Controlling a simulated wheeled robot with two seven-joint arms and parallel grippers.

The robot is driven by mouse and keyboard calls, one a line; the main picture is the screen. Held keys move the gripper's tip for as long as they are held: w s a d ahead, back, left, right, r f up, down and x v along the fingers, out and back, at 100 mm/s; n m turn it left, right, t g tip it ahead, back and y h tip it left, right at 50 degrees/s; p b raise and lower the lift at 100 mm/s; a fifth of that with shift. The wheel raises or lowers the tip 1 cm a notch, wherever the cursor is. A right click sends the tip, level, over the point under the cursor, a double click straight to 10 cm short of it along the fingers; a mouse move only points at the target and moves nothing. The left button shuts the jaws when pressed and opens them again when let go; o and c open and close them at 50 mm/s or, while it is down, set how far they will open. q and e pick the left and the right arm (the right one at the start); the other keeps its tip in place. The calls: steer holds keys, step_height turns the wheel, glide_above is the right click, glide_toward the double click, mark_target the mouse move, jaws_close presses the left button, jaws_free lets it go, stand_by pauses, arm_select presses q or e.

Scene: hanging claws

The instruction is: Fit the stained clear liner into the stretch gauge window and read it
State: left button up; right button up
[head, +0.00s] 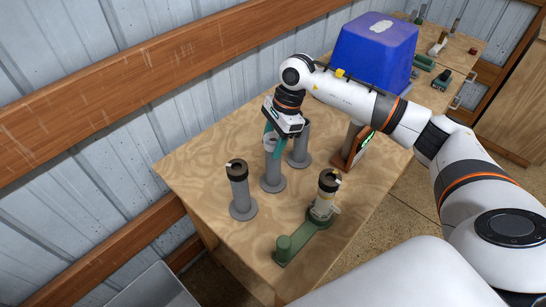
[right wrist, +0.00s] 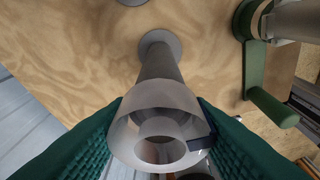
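A clear ring-shaped liner (right wrist: 128,138) is at the top of a grey post (right wrist: 160,65) in the right wrist view, with a dark patch on its right side. My right gripper (right wrist: 160,112) has its green textured fingers on either side of the liner, very close to or touching it; whether they press on it is unclear. In the head view my right gripper (head: 274,137) points down over the same post (head: 272,175). A green fixture (head: 303,238) with a dark-topped upright (head: 327,190) stands to its front right; I cannot tell whether this is the gauge. My left gripper is not in view.
A grey post with a dark cap (head: 240,190) stands front left, and another grey post (head: 301,147) behind right. A brown box with a green-lit face (head: 352,152) and a blue bin (head: 375,55) lie farther right. The table's left part (head: 190,160) is clear.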

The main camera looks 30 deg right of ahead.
jaws_close()
step_height(320, 180, up, 19)
steer(key=p, duration=0.8)
steer(key=shift+f+p, duration=0.2)
steer(key=shift+p, duration=0.1)
stand_by(0.4)
